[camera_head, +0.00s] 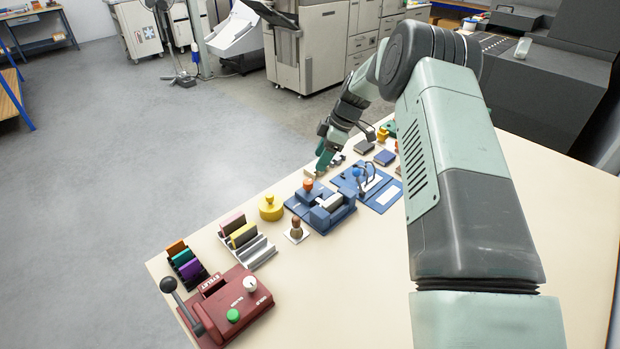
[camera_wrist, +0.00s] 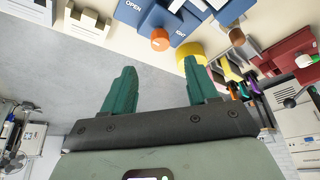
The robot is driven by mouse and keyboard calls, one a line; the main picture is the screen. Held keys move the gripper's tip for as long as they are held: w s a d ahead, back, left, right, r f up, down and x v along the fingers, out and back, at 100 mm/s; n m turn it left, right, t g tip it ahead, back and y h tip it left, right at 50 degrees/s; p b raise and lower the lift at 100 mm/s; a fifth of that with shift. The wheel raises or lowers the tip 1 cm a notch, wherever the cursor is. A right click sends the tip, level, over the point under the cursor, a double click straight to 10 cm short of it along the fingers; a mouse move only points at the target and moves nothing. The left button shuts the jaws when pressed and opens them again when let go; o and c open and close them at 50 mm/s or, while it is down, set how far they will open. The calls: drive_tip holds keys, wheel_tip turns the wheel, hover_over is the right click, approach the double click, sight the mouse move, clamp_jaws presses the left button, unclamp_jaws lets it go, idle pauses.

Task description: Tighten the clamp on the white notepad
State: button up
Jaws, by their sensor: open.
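A blue flat board (camera_head: 347,183) lies on the table with white paper or pad areas (camera_head: 389,194) on it. A metal clamp-like lever with a blue knob (camera_head: 357,172) stands on this board; whether it is tight cannot be told. I cannot tell for sure which white piece is the notepad. My gripper (camera_head: 321,168) is above the table's far edge, left of and behind the board, apart from it. In the wrist view my gripper (camera_wrist: 160,80) has its two green fingers spread, with nothing between them.
A blue device with an orange knob (camera_head: 308,185) stands left of the board. A yellow round piece (camera_head: 271,208), a small stamp (camera_head: 296,231), colored pads (camera_head: 184,262) and a red machine (camera_head: 233,308) line the table. Small blocks (camera_head: 384,157) lie behind. The table's front is bare.

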sight(309, 181)
drive_tip(key=x, duration=0.9)
drive_tip(key=shift+c, duration=0.2)
drive_tip(key=c, duration=1)
